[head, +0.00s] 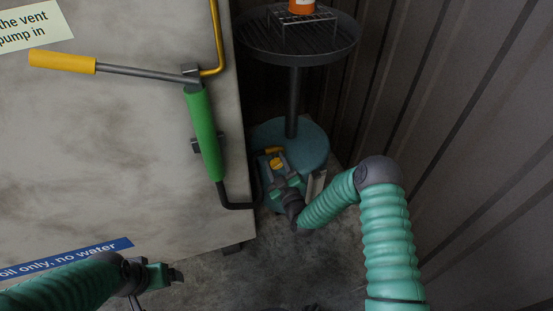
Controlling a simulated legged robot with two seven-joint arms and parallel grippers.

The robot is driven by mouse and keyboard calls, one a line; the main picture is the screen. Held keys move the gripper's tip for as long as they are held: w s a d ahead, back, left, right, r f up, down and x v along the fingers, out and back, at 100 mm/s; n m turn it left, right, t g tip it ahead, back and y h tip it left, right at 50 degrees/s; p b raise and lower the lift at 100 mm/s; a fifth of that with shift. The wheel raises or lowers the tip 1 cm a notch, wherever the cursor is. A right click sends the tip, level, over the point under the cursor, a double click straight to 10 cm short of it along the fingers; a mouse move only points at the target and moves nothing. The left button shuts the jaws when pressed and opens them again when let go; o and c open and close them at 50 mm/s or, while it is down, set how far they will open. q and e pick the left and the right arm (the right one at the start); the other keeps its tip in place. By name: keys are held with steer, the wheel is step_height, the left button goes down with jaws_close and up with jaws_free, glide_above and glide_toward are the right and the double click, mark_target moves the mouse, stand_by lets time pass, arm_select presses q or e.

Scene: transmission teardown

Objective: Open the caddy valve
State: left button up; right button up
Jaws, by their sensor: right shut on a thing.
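The caddy stands on the floor behind the cabinet's right edge, with a round teal base (305,145), a dark post (292,100) and a round dark tray (345,43) on top. A small yellow valve handle (276,163) shows low at the front of the base. My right gripper (277,168) reaches down to it from the right and is shut on it; the fingertips are partly hidden. My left gripper (172,276) is low at the left, in front of the cabinet and away from the caddy. Its jaw gap cannot be made out.
A large grey cabinet (110,150) fills the left, with a yellow-grip lever (62,61), a green-grip lever (204,135) and a blue label (70,257). An orange item (301,6) sits on a small rack above the tray. A ribbed wall (450,100) closes the right.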

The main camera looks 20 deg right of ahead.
steer(key=n+p, duration=0.1)
steer(key=n, duration=0.1)
steer(key=n+p, duration=0.1)
steer(key=n, duration=0.2)
steer(key=shift+a+n, duration=0.2)
steer(key=shift+n, duration=0.1)
steer(key=n+p, duration=0.1)
steer(key=n, duration=0.2)
steer(key=shift+f, duration=0.15)
steer(key=shift+f+n+p, duration=0.1)
steer(key=shift+n+p, duration=0.3)
steer(key=shift+n, duration=1)
steer(key=shift+s+f, duration=0.1)
steer(key=o, duration=1.3)
steer(key=shift+o, duration=0.2)
